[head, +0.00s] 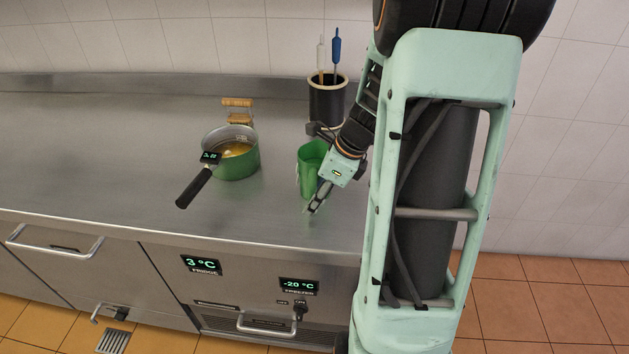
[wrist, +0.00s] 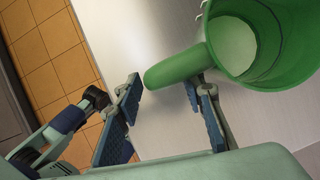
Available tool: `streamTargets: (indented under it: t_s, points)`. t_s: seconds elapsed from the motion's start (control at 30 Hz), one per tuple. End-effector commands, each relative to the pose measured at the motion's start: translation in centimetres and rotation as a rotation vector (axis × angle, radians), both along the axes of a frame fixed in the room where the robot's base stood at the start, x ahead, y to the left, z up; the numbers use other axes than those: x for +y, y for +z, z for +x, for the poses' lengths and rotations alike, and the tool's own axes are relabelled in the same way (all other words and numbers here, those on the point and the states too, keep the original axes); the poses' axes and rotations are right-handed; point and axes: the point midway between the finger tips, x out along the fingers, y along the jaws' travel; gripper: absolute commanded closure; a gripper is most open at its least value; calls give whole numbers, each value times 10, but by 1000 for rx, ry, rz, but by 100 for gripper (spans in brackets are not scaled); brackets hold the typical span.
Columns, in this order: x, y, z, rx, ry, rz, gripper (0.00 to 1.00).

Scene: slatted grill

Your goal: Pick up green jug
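The green jug (head: 309,165) stands on the steel counter (head: 120,150), left of my arm and partly hidden by it in the head view. In the wrist view the jug (wrist: 296,72) is at the upper right, with its open mouth showing. Its rounded green handle (wrist: 175,68) points left, toward the space between my fingertips. My gripper (wrist: 163,85) is open, with one finger on each side of the handle's line. The right finger is close to the handle; I cannot tell whether it touches. In the head view my gripper (head: 318,199) is low beside the jug's front.
A green pot (head: 236,163) with a dark handle stands left of the jug. A dark utensil holder (head: 327,102) and a small wooden-topped item (head: 238,103) are behind. The counter's front edge is near. The counter's left side is clear.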

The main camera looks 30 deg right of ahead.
Motion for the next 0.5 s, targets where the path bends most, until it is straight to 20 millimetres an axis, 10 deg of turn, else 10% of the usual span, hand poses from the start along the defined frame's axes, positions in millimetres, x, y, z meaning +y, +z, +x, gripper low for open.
streamTargets:
  t_s: [0.5]
  points:
    - [5, -20, 6, -1, 0, -1, 74]
